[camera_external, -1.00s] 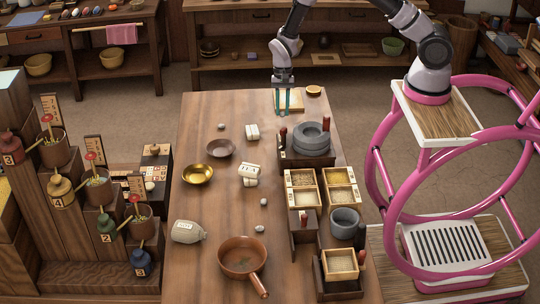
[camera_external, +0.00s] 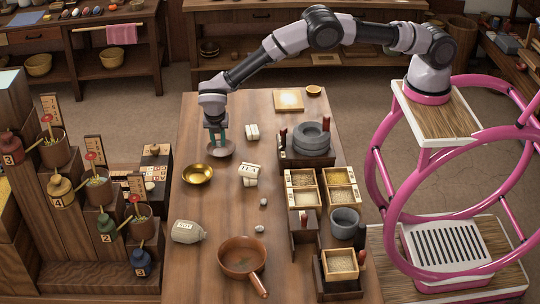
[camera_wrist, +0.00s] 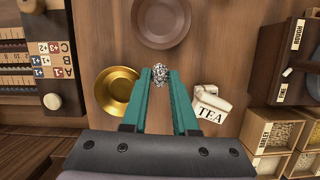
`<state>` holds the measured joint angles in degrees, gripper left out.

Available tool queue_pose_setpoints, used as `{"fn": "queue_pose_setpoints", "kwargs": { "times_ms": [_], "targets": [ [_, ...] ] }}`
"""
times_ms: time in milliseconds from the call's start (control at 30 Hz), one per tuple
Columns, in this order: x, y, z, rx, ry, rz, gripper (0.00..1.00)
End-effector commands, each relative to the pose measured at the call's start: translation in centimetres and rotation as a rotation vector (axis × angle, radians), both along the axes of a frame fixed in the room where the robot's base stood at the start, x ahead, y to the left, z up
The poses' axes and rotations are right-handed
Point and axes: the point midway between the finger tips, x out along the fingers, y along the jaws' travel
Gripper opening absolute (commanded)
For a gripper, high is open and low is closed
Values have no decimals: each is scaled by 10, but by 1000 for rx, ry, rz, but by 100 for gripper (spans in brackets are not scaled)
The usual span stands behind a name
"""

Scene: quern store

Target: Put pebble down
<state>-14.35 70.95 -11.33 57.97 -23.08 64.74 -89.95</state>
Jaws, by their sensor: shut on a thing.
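My gripper (camera_external: 217,138) is raised over the left part of the table, by the dark brown bowl (camera_external: 220,151) in the external view. In the wrist view its green fingers (camera_wrist: 160,76) are shut on a speckled grey pebble (camera_wrist: 159,72) at their tips. The brown bowl (camera_wrist: 172,20) looks empty at the top of that view. The brass bowl (camera_wrist: 116,90) shows left of the fingers and a white TEA packet (camera_wrist: 209,103) right. Two other small grey pebbles (camera_external: 263,201) (camera_external: 259,228) lie on the table (camera_external: 210,212).
A hand mill (camera_external: 311,138) and grain boxes (camera_external: 301,199) line the table's right side. A jar (camera_external: 187,232) lies at the front left, with a copper pan (camera_external: 242,256) at the front. Bare wood lies between the packets and the jar.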

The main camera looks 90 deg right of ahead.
Motion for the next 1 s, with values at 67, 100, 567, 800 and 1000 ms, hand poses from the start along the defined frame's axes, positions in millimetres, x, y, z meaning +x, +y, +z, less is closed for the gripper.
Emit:
{"fn": "queue_pose_setpoints", "kwargs": {
  "times_ms": [67,100,567,800,1000],
  "targets": [
    [16,19,4,2,-3,228,0],
    [22,27,6,2,-3,334,0],
    [53,69,1,3,4,857,0],
    [53,69,-38,1,3,856,0],
    [53,69,-54,3,3,854,0]
  ]
}}
